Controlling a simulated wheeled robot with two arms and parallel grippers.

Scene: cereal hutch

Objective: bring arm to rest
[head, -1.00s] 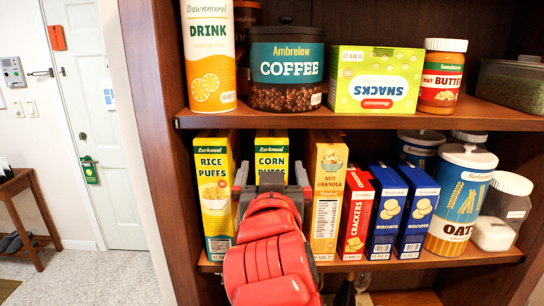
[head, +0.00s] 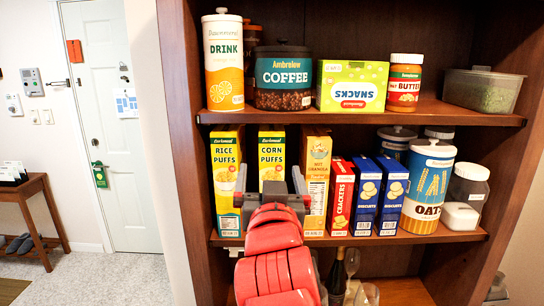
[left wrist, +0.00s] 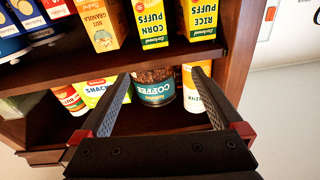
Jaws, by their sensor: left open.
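My left gripper (head: 269,172) is open and empty in front of the lower cereal shelf. In the head view its fingers stand either side of the yellow corn puffs box (head: 271,156), over its lower part. The left wrist view shows the open fingers (left wrist: 161,78) apart from the boxes, with nothing between them but the shelves behind. The rice puffs box (head: 226,165) stands upright to the left and the nut granola box (head: 318,160) to the right. My right gripper is in neither view.
The wooden hutch's upper shelf (head: 420,114) holds the drink canister (head: 222,62), coffee jar (head: 283,80), upside-down snacks box (head: 352,88) and nut butter (head: 404,85). Crackers (head: 340,195), blue biscuit boxes (head: 391,195) and oats (head: 427,190) stand on the lower shelf. Bottle and glasses stand below. Open floor lies left.

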